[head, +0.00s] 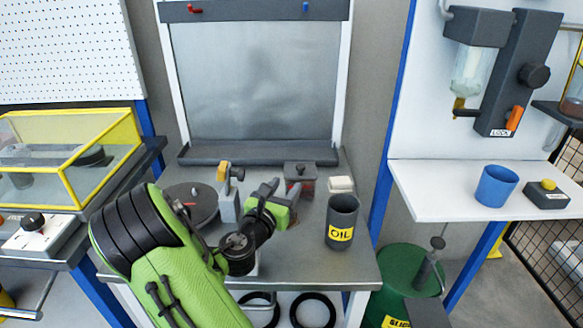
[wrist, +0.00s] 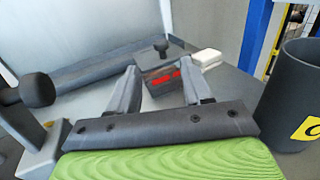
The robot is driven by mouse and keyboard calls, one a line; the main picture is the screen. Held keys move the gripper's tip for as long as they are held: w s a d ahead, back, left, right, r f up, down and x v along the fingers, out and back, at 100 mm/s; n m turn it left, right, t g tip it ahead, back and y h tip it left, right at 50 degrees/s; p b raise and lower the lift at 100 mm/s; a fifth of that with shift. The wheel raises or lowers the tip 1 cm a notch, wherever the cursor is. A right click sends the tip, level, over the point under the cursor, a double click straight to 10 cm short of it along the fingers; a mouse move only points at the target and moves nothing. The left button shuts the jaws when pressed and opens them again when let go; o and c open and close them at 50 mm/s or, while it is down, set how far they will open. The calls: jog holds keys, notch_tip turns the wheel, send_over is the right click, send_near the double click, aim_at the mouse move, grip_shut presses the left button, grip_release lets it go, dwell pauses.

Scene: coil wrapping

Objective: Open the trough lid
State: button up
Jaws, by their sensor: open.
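The trough (head: 303,186) is a small box with red showing on its front, at the back right of the grey bench. Its dark grey lid (head: 312,170) lies on top, with a small black knob; the lid (wrist: 172,56) and trough (wrist: 160,82) also show in the wrist view. My gripper (head: 279,201) is in front of and left of the trough in the head view. In the wrist view my gripper (wrist: 160,83) is open, its two fingers apart, with the trough showing beyond and between them. Nothing is held.
A dark OIL cup (head: 342,222) stands right of my gripper. A pale block (head: 341,184) lies right of the trough. A round dark disc (head: 190,204) and a grey stand with a yellow top (head: 226,190) are at left. An upright grey panel (head: 255,80) rises behind.

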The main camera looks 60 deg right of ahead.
aim_at(299, 170)
jog(key=d, duration=1)
jog(key=shift+w+d+p, duration=0.2)
jog(key=shift+w+p, duration=0.15)
jog(key=shift+p, duration=0.05)
grip_shut()
